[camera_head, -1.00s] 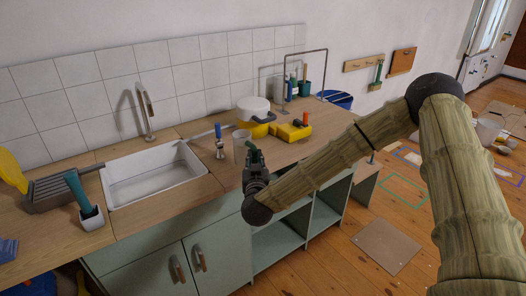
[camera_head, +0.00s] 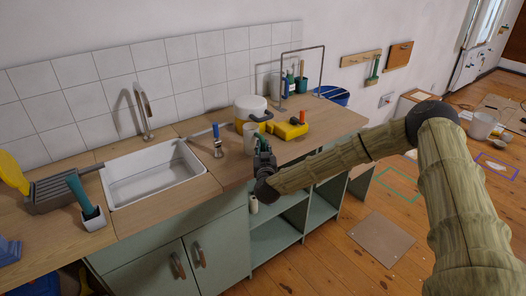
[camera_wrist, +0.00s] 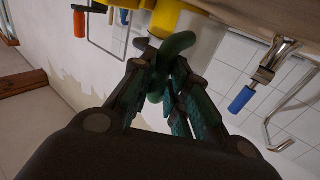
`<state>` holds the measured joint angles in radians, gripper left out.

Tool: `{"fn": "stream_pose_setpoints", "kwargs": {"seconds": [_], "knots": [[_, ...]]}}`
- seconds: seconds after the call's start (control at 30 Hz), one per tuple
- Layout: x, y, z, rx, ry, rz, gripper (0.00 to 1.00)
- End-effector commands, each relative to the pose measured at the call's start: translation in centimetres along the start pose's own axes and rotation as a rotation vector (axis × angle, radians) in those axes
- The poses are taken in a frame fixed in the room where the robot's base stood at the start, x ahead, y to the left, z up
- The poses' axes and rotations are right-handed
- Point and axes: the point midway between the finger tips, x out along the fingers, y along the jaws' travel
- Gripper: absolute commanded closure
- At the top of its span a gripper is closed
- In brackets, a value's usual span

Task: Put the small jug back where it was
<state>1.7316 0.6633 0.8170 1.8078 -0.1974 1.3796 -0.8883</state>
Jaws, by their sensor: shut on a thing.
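In the wrist view my gripper (camera_wrist: 168,62) is shut on the handle. I cannot tell whether the jug's base touches the counter.
A blue-handled tool (camera_head: 217,140) stands left, beside the sink (camera_head: 150,172). The counter's right end (camera_head: 335,122) is clear.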

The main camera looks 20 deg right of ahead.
Motion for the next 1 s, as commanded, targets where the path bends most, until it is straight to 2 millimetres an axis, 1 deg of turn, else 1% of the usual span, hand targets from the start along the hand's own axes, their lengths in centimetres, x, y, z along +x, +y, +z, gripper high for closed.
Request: {"fn": "stream_pose_setpoints", "kwargs": {"seconds": [0.2, 0.63, 0.67, 0.7, 0.77, 0.8, 1.0], "knots": [[0.0, 0.0, 1.3, 0.001, 0.001, 0.001, 1.00], [0.0, 0.0, 1.8, 0.000, 0.002, 0.001, 1.00], [0.0, 0.0, 1.8, 0.000, 0.001, 0.001, 0.81], [0.0, 0.0, 1.8, 0.000, 0.001, 0.001, 0.74], [0.0, 0.0, 1.8, 0.000, 0.001, 0.001, 0.63], [0.0, 0.0, 1.8, 0.000, 0.001, 0.001, 0.62], [0.0, 0.0, 1.8, 0.000, 0.001, 0.001, 0.62]]}}
